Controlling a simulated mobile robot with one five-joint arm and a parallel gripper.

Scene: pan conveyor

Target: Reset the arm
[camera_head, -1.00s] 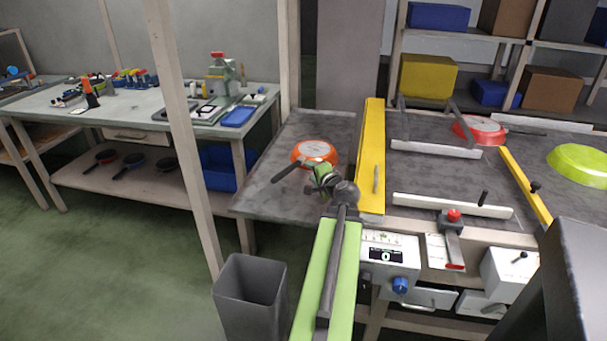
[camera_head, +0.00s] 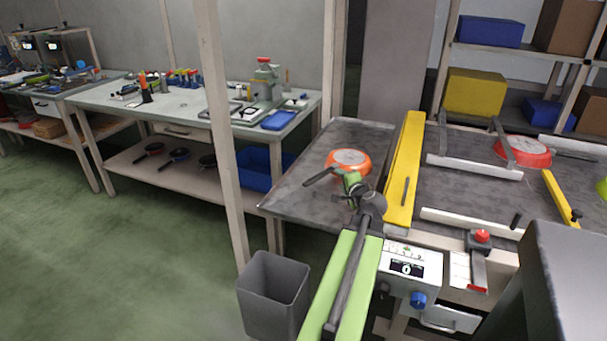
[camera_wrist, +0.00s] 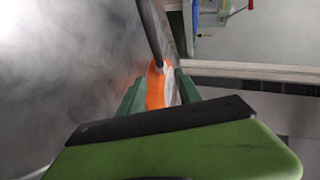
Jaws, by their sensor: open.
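My gripper (camera_head: 352,186) is at the near side of an orange pan (camera_head: 347,157), over the dark grey table section (camera_head: 300,200) left of the yellow bar. The pan lies bottom up, its dark handle (camera_head: 321,176) pointing left and toward me. In the wrist view, the green jaws (camera_wrist: 160,98) are apart, and the orange pan rim (camera_wrist: 155,88) shows between and beyond them. The dark handle (camera_wrist: 151,30) runs up from it. Nothing shows gripped. I cannot tell whether the jaws touch the pan.
A yellow bar (camera_head: 405,170) stands right of the pan. Beyond it are white rails (camera_head: 474,167) and a red pan (camera_head: 522,152). A control box (camera_head: 408,268) and a grey bin (camera_head: 273,295) are at the front. The floor at left is open.

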